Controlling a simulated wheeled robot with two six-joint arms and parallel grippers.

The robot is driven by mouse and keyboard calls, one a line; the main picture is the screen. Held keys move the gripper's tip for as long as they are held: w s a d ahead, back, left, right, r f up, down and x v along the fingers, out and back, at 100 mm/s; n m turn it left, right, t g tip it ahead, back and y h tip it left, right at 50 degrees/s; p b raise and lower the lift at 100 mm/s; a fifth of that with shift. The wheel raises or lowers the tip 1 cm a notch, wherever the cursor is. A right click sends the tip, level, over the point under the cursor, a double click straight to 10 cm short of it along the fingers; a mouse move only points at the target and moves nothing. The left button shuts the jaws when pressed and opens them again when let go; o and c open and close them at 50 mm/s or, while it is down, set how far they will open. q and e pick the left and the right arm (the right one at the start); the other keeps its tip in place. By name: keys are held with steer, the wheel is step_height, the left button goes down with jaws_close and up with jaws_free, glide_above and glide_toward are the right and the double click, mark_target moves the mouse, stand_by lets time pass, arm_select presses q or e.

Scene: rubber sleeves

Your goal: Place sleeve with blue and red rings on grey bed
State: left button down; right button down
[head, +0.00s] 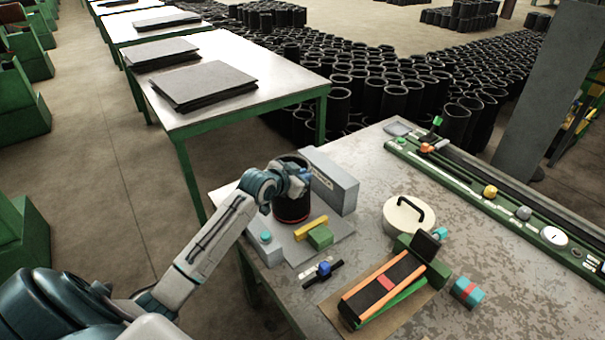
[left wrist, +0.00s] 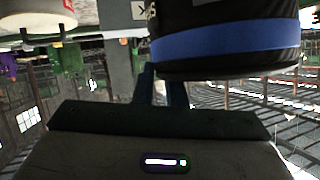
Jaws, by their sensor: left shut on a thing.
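A black sleeve (head: 291,207) stands upright at the grey block, with a red ring near its lower end. A blue ring (left wrist: 235,40) shows on it in the left wrist view, where the sleeve fills the upper right. A flat grey bed (head: 338,228) lies below and around the sleeve. I cannot tell whether the sleeve touches it. My arm hides part of the sleeve.
A grey box (head: 330,182) stands right behind the sleeve. A yellow bar (head: 311,228) and green block (head: 320,237) lie in front. A black-and-orange fixture (head: 385,285), a round lidded pot (head: 407,215) and a green rail (head: 470,195) are to the right.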

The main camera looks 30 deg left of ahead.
arm_select(q)
steer(key=c, duration=1.5)
jaws_free()
steer(key=shift+s+r, duration=0.1)
steer(key=shift+s, duration=0.05)
steer(key=shift+s, duration=0.3)
steer(key=shift+b+v, duration=1.2)
steer(key=shift+v, duration=4.4)
steer(key=shift+r, duration=0.1)
